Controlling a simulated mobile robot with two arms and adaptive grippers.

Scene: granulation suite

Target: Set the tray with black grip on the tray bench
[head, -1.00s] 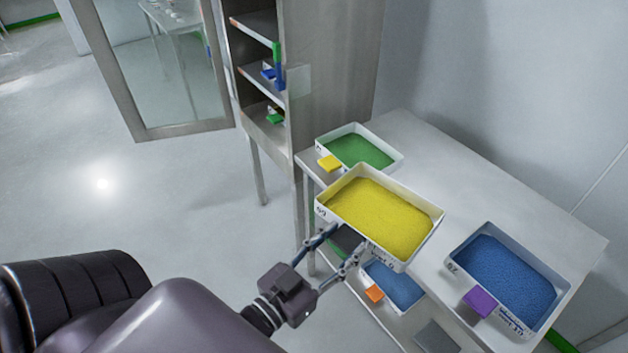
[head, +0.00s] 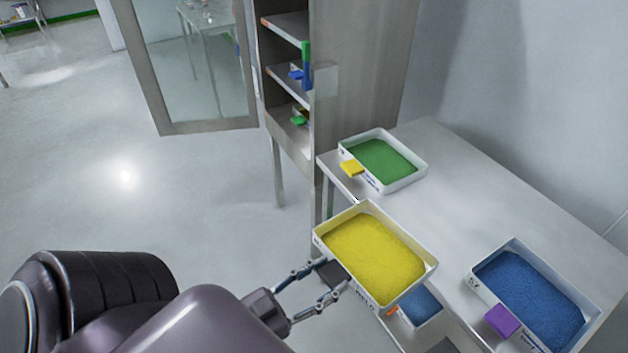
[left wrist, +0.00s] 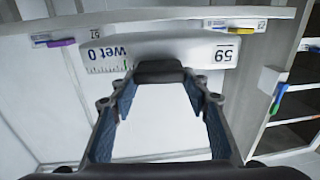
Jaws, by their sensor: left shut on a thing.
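The tray with black grip (head: 374,256) is white and filled with yellow granules. It is held in the air at the front edge of the tray bench (head: 455,185), overlapping that edge in the head view; its height above the top is hard to judge. My left gripper (head: 328,282) is shut on its black grip, which also shows between the fingers in the left wrist view (left wrist: 160,72). The tray's labelled side (left wrist: 205,50) faces that camera. My right gripper is out of view.
On the bench stand a green-filled tray (head: 420,179) with yellow grip, at the back, and a blue-filled tray (head: 592,318) with purple grip, at right. Bare top lies between them. Another blue-filled tray (head: 422,306) sits below the top. An open cabinet (head: 365,90) stands behind.

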